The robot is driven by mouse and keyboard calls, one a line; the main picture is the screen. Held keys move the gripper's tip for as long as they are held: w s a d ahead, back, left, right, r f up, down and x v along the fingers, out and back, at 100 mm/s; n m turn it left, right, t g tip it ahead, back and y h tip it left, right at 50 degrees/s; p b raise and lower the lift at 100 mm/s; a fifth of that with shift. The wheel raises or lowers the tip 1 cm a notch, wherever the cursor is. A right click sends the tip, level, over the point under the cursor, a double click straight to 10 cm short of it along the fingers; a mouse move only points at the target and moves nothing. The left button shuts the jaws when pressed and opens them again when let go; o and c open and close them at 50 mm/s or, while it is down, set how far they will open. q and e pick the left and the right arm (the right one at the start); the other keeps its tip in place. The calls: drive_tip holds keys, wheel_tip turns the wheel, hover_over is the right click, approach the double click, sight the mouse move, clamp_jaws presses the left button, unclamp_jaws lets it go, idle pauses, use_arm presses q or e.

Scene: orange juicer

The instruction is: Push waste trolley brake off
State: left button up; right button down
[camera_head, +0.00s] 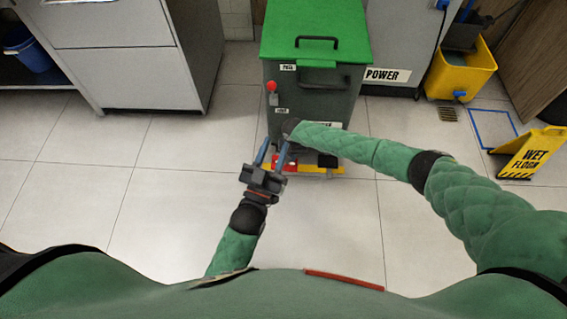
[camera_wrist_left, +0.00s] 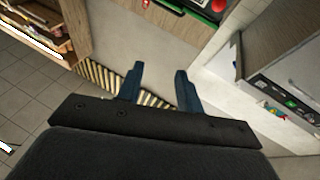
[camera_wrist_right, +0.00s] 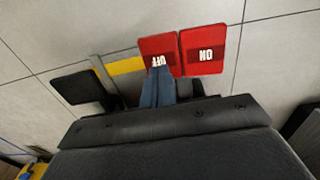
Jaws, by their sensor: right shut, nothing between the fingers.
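The waste trolley (camera_head: 345,95) has a green lid and a dark body, and stands at top centre in the head view. In the right wrist view two red pedals lie side by side, the OFF pedal (camera_wrist_right: 158,46) and the ON pedal (camera_wrist_right: 204,50). My right gripper (camera_wrist_right: 160,70) is shut and empty, its tips overlapping the lower part of the OFF pedal's label; contact cannot be told. The right gripper is hidden in the head view. My left gripper (camera_head: 272,142) is open and empty before the trolley; it also shows open in the left wrist view (camera_wrist_left: 159,70).
A yellow mop bucket (camera_head: 460,72) and a yellow wet-floor sign (camera_head: 532,155) stand at the right. A grey cabinet (camera_head: 125,65) is at the left. The tiled floor left of the trolley is clear. A black pad (camera_wrist_right: 77,86) lies left of the pedals.

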sight(292, 164)
drive_tip(key=shift+r, duration=0.25)
drive_tip(key=shift+r+p, duration=0.2)
drive_tip(key=shift+p, duration=0.3)
drive_tip(key=shift+r, duration=0.2)
use_arm(q)
drive_tip(key=shift+s+f+g+y, duration=0.45)
drive_tip(key=shift+s+f+g, duration=0.95)
drive_tip(key=shift+f, duration=3.8)
drive_tip(key=shift+s+f+g+y, duration=0.55)
drive_tip(key=shift+f+g, duration=1.65)
drive_tip(key=shift+f, duration=2.95)
use_arm(e)
drive_tip(key=shift+r+p, duration=0.25)
drive_tip(key=shift+p, duration=0.2)
drive_tip(key=shift+r, duration=0.2)
drive_tip(key=shift+r+p, duration=0.25)
drive_tip(key=shift+p, duration=0.25)
drive_tip(key=shift+r+p, duration=0.45)
use_arm(q)
drive_tip(key=s+a+f+g+p, duration=0.1)
drive_tip(key=s+f+g, duration=0.5)
drive_tip(key=s+f, duration=0.5)
drive_tip(key=shift+s+f+g+y, duration=0.3)
drive_tip(key=shift+s+f+y, duration=0.1)
drive_tip(key=shift+f, duration=1.15)
use_arm(e)
drive_tip(key=shift+r, duration=0.45)
use_arm(q)
drive_tip(key=shift+w, duration=0.1)
